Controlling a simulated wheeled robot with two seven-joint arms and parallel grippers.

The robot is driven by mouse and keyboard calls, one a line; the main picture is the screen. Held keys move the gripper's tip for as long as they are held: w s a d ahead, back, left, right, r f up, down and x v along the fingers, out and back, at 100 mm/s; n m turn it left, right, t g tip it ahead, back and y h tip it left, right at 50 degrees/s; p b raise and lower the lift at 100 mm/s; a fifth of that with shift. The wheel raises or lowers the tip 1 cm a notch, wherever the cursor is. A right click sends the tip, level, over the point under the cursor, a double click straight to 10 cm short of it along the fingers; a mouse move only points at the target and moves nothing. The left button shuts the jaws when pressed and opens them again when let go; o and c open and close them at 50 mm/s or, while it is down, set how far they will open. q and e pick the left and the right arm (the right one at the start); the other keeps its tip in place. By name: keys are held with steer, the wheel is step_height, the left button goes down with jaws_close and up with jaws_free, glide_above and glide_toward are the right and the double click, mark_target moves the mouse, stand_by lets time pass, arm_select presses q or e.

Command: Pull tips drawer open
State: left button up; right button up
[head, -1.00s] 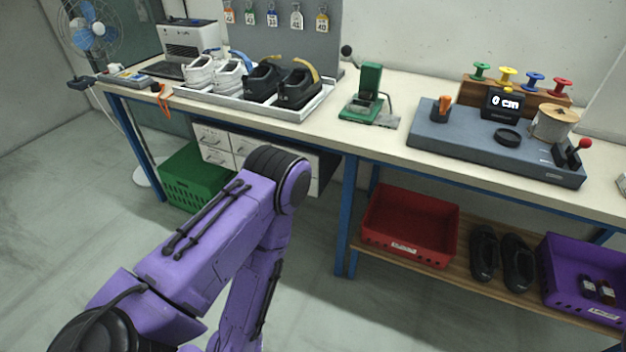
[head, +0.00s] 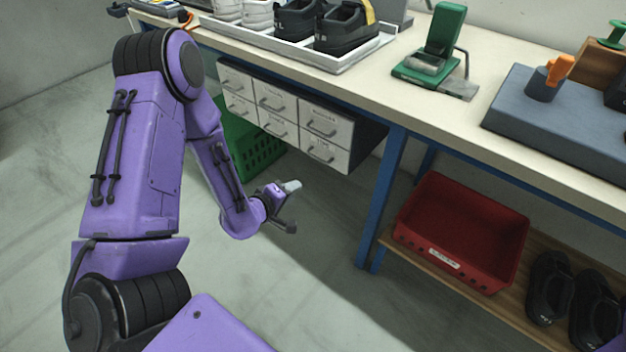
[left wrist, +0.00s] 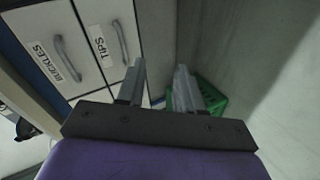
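The tips drawer (head: 338,158) is the lower right drawer of a white drawer cabinet under the bench, and it looks shut. Its front, with a TIPS label and a grey bar handle, also shows in the left wrist view (left wrist: 108,68). The buckles drawer (head: 338,128) is directly above it. My left gripper (head: 292,207) is open and empty, below and in front of the cabinet. In the left wrist view its two fingers (left wrist: 160,70) are apart, with the tips handle beside the left finger; no contact is clear. My right gripper is not in view.
A blue table leg (head: 382,195) stands right of the cabinet. A green crate (head: 262,152) is on the floor behind my left forearm. A red bin (head: 462,230) and black shoes (head: 552,290) are on the lower shelf. The floor before the cabinet is clear.

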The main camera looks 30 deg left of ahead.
arm_select(q)
steer(key=w+a+n+t+h+b, duration=0.1)
steer(key=w+n+t+b, duration=0.1)
steer(key=w, duration=1.1)
steer(key=shift+w+a+r+t+b, duration=0.15)
steer(key=shift+w+r+t+b, duration=0.1)
steer(key=shift+t+b, duration=0.4)
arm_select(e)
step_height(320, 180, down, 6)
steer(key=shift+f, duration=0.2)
arm_select(q)
steer(key=shift+c, duration=0.3)
jaws_close()
